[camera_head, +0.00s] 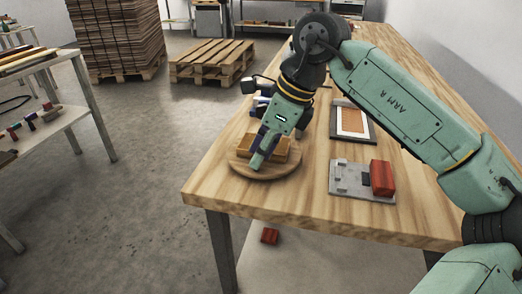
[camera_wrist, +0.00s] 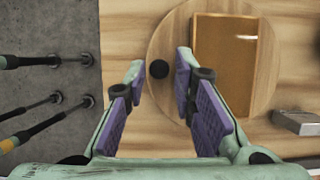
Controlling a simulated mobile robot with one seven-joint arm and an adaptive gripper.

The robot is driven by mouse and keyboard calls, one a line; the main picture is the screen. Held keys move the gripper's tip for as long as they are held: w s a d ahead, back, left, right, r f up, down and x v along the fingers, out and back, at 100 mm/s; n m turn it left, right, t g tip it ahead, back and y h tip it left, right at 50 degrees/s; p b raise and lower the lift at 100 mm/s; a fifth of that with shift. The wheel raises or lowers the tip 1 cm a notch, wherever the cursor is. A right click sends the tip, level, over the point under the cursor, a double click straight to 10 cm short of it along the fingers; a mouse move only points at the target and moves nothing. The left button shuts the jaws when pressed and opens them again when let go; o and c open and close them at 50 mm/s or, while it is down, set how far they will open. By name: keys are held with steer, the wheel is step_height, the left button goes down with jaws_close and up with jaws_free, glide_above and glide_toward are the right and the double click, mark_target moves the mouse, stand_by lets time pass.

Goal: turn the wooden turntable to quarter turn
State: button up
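The wooden turntable (camera_head: 240,167) is a round disc at the near left end of the wooden table. The wrist view shows the disc (camera_wrist: 170,35), the block (camera_wrist: 213,70) and a dark round knob (camera_wrist: 158,69) near the disc's edge. My gripper (camera_head: 262,159) is low over the disc, pointing down. In the wrist view its purple-padded fingers (camera_wrist: 160,75) are apart, one on each side of the knob, with gaps visible. Finger height against the knob is unclear.
A grey plate fixture (camera_head: 348,187) with a red block (camera_head: 382,177) lies to the right. A framed panel (camera_head: 352,121) lies behind it. In the wrist view, a metal block (camera_wrist: 300,122) is right of the disc, and several rods with yellow-black parts (camera_wrist: 35,128) are left of the table.

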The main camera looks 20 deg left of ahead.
steer(key=v, duration=1.2)
steer(key=shift+s+f, duration=0.1)
